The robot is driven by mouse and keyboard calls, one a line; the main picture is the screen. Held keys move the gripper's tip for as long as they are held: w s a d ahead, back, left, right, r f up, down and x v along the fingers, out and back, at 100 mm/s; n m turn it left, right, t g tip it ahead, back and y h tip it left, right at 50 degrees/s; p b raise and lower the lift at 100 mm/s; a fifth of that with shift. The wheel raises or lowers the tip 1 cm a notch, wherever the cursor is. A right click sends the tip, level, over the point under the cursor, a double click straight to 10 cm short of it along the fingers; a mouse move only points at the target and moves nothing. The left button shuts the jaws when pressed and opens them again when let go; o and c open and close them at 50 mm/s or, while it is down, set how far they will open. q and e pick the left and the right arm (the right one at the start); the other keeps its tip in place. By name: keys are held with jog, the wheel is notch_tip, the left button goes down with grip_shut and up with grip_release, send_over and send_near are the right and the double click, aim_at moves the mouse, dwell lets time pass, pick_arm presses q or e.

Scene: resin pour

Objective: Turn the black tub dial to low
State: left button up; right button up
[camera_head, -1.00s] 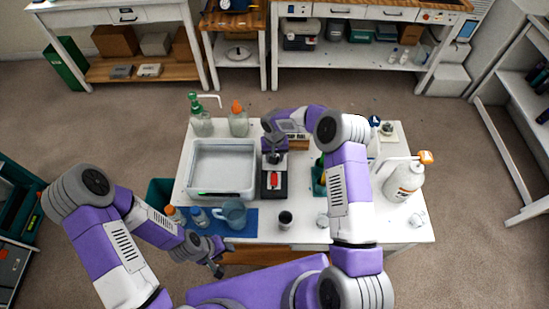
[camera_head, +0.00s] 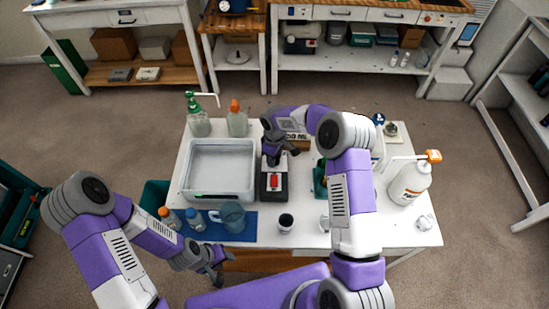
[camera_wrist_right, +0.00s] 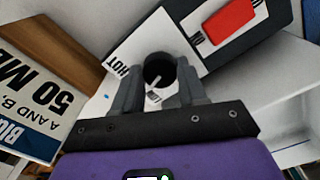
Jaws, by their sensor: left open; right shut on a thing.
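The black dial (camera_wrist_right: 158,70) with a white pointer line sits between the fingers of my right gripper (camera_wrist_right: 160,92) in the right wrist view. The gripper is shut on it. A white label beside it reads HOT; other lettering is partly hidden. The dial belongs to a dark control box (camera_head: 263,193) with a white face and a red switch (camera_head: 273,182), which also shows in the wrist view (camera_wrist_right: 229,20). In the head view my right gripper (camera_head: 272,156) is over the box's far end and hides the dial. My left gripper (camera_head: 218,266) is open and empty at the bench's near edge.
A clear-walled tub (camera_head: 221,170) stands left of the box. A blue mat (camera_head: 240,232) holds a jug (camera_head: 233,217) and small bottles. A dark cup (camera_head: 285,223) stands in front of the box. A white pump jug (camera_head: 409,183) stands at the right.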

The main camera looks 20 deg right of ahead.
jog(key=n, duration=0.6)
jog(key=shift+b, duration=0.35)
jog(key=shift+n, duration=0.4)
jog(key=o, duration=1.1)
jog(key=shift+c, duration=0.2)
notch_tip(320, 180, up, 8)
jog(key=shift+f+p, duration=0.2)
jog(key=shift+p, duration=0.1)
jog(key=shift+s+f, duration=0.1)
